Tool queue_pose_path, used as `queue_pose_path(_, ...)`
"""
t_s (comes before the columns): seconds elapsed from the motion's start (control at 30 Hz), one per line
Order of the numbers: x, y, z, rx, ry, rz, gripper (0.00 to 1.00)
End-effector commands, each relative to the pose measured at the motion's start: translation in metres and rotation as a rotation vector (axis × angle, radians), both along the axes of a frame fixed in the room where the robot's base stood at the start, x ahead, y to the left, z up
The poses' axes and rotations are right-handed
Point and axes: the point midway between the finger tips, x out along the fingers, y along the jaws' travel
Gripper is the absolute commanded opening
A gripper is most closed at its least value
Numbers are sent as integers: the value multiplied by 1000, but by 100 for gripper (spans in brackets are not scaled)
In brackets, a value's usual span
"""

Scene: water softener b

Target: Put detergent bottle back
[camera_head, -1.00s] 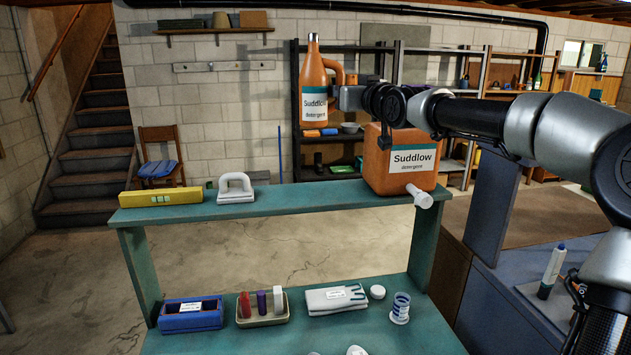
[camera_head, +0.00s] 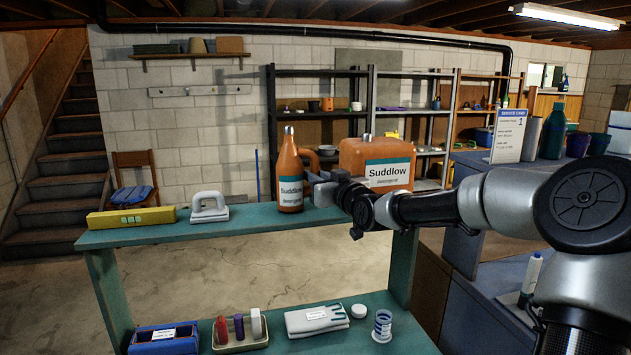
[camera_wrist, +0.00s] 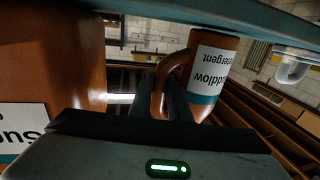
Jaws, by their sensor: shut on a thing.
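The orange detergent bottle (camera_head: 290,178) with a white and teal Suddlow label is upright at the teal upper shelf (camera_head: 250,224), left of the big orange Suddlow container (camera_head: 387,163). Its base appears at the shelf surface; I cannot tell whether it fully rests there. My gripper (camera_head: 318,178) comes from the right and is shut on the bottle's handle. In the wrist view the dark fingers (camera_wrist: 172,100) close on the handle of the bottle (camera_wrist: 212,65), with the big container (camera_wrist: 55,60) close by on the left.
A white handled tool (camera_head: 209,208) and a yellow box (camera_head: 132,218) sit left of the bottle on the shelf. The lower shelf holds a blue box (camera_head: 164,340), a tray (camera_head: 241,342), folded gloves (camera_head: 318,320) and a striped cup (camera_head: 383,326). My forearm passes in front of the big container.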

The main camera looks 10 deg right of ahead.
Motion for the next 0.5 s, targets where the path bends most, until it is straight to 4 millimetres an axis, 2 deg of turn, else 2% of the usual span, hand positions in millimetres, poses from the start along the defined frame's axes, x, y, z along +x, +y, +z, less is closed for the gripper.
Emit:
queue_pose_path(0.37, 0, 1, -7, -1, -2, 0, 0)
queue_pose_path(0.4, 0, 1, -6, -1, -2, 0, 21)
queue_pose_path(0.5, 0, 1, -6, -1, -2, 0, 35)
